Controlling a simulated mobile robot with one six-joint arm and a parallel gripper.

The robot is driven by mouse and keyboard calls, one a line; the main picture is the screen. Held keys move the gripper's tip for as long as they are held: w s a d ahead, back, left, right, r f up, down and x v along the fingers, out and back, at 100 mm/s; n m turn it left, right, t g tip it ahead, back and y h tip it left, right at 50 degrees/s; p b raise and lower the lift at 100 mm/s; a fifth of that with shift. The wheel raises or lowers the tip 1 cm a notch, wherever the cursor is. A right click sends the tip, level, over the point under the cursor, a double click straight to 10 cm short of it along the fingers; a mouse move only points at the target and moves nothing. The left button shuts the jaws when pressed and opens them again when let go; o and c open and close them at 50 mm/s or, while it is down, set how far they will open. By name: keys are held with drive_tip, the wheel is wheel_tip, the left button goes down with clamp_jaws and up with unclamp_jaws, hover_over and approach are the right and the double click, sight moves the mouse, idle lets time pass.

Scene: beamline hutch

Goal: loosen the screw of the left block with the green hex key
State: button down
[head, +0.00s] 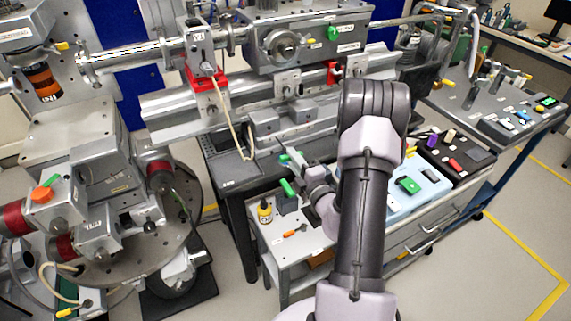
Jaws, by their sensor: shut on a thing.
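Two grey blocks sit side by side on the dark bench below the rail. The left block (264,122) is beside the right block (300,110). My gripper (294,158) is in front of and below them, apart from the left block. It is shut on the green hex key (284,158), of which a small green part shows at the fingertips. The rest of the key and the left block's screw are too small to make out. Another green handle (287,187) stands at a dark holder (286,204) just below my gripper.
A cart (264,238) with a yellow-labelled bottle (265,211) and an orange-handled tool (295,231) stands below my gripper. A light blue tray (433,190) is right of my arm. A cable (236,130) hangs left of the left block. The rail (165,115) runs above.

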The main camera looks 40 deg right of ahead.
drive_tip(key=x, duration=0.4)
drive_tip(key=shift+p, duration=0.3)
drive_tip(key=shift+w+r+m+p, duration=0.15)
drive_tip(key=shift+r+m+p, duration=0.1)
drive_tip(key=shift+m+p, duration=0.95)
drive_tip(key=shift+p, duration=0.45)
drive_tip(key=shift+m+p, duration=0.35)
drive_tip(key=shift+m, duration=0.15)
drive_tip(key=shift+f+m, duration=0.25)
drive_tip(key=shift+m, duration=0.05)
drive_tip(key=shift+r+m+p, duration=0.25)
drive_tip(key=shift+m+p, duration=0.85)
drive_tip(key=shift+p, duration=0.15)
drive_tip(key=shift+f+m+p, duration=0.15)
drive_tip(key=shift+m+p, duration=0.3)
drive_tip(key=shift+m, duration=0.35)
drive_tip(key=shift+f, duration=0.1)
